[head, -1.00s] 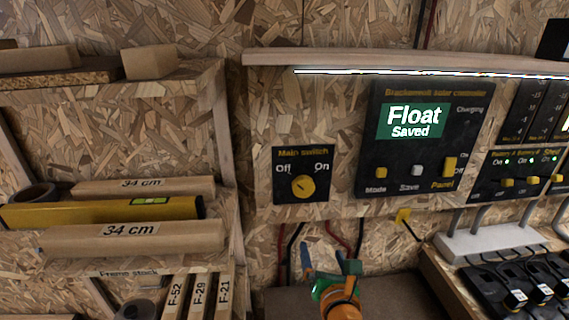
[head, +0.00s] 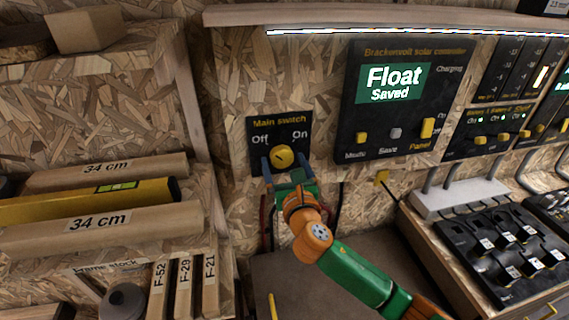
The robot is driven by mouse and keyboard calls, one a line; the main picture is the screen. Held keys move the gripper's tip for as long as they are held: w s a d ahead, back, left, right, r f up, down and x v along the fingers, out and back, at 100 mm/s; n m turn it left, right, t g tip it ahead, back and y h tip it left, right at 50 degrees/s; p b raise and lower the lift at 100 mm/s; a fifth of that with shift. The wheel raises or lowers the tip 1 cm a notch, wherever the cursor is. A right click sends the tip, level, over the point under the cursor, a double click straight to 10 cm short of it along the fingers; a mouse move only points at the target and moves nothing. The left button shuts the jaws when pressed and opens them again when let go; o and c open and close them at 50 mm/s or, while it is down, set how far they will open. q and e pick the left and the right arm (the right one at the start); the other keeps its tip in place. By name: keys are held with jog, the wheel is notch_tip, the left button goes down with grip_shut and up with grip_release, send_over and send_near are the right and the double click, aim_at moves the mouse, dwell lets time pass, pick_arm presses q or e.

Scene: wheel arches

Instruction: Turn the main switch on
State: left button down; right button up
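The main switch is a round yellow knob (head: 283,156) on a black plate (head: 262,128) marked "Off" at left and "On" at right. A small dark mark shows on the knob's face; its exact pointing is hard to read, but it seems to slant toward the "Off" side. My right gripper (head: 284,166) has come up from below, its two blue fingers apart, one at the lower left and one at the lower right of the knob. Whether the fingers touch the knob cannot be told. My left gripper is out of view.
The solar controller (head: 446,112) with its "Float Saved" screen is right of the switch plate. A charger tray (head: 470,250) stands at lower right.

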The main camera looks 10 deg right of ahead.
jog(key=shift+s, duration=0.1)
jog(key=c, duration=1.2)
jog(key=shift+o, duration=0.2)
jog(key=shift+m, duration=0.3)
jog(key=m+p, duration=0.1)
jog(key=m, duration=0.2)
jog(key=shift+m, duration=0.4)
jog(key=m, duration=0.4)
jog(key=shift+m, duration=0.3)
jog(key=m, duration=0.4)
jog(key=shift+r+m, duration=0.1)
jog(key=shift+m, duration=2.3)
jog(key=shift+r, duration=0.1)
